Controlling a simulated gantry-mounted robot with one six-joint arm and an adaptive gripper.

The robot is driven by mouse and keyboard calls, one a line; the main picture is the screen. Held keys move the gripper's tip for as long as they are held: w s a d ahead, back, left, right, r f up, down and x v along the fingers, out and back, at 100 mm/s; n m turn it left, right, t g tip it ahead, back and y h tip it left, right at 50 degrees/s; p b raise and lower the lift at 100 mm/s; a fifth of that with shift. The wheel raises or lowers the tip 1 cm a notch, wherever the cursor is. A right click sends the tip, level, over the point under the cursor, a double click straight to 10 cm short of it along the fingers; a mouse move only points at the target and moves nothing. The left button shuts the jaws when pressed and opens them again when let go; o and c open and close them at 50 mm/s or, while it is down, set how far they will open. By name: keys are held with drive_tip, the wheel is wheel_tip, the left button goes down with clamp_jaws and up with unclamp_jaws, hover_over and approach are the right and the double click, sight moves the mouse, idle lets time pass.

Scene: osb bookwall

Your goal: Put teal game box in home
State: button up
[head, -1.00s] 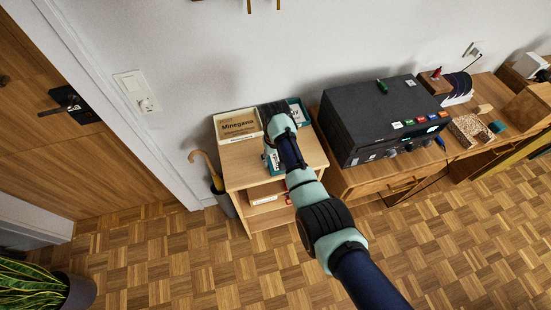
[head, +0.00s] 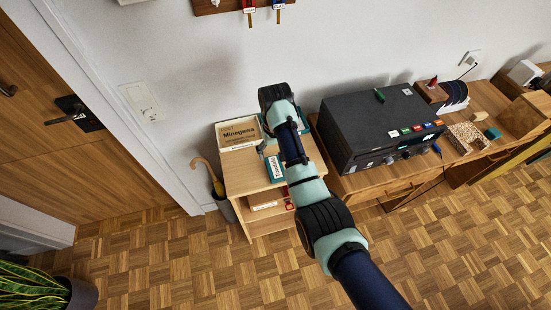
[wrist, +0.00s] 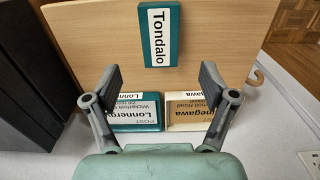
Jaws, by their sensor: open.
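The teal game box (head: 275,168), labelled "Tondalo", lies on the wooden cabinet top (head: 245,172). In the wrist view the box (wrist: 174,35) is at the top centre, beyond the fingertips and apart from them. My gripper (wrist: 160,75) is open with nothing between its fingers. In the head view the dark end of my arm is above the back of the cabinet, and its fingers are hidden. A teal tray (wrist: 124,128) with a "Lonnergy" label stands beside a cream tray (head: 232,142) labelled "Minegawa". The arm covers most of the teal tray in the head view.
A large dark console (head: 360,115) stands close to the cabinet's right on a wooden desk (head: 365,180). An umbrella (head: 208,172) leans in a stand at the cabinet's left. The wall is behind. The cabinet top's front left is clear.

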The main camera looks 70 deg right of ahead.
wheel_tip(320, 180, up, 3)
drive_tip(key=shift+f, duration=0.2)
drive_tip(key=w+a+r+n+t+h, duration=0.1)
drive_tip(key=w+a+n+t, duration=0.1)
drive_tip(key=w+a, duration=0.55)
drive_tip(key=w+a+r+n+t+h, duration=0.1)
drive_tip(key=w+a+n+t, duration=0.2)
drive_tip(key=a, duration=0.7)
drive_tip(key=s+a+r+n+t, duration=0.1)
drive_tip(key=a+r, duration=0.3)
drive_tip(key=a, duration=0.4)
drive_tip(key=s+a+r+n+t+y, duration=0.1)
drive_tip(key=a+r+t, duration=0.3)
drive_tip(key=a, duration=0.5)
drive_tip(key=s+a+r+n+t+y, duration=0.1)
drive_tip(key=s+a+r+n+t, duration=0.1)
drive_tip(key=a, duration=0.7)
wheel_tip(320, 180, up, 2)
drive_tip(key=shift+s+r+n+t, duration=0.1)
drive_tip(key=shift+s+n+t, duration=0.2)
drive_tip(key=shift+s+n, duration=0.25)
drive_tip(key=shift+o, duration=0.3)
drive_tip(key=shift+s+a+r, duration=0.1)
drive_tip(key=shift+a+r, duration=0.15)
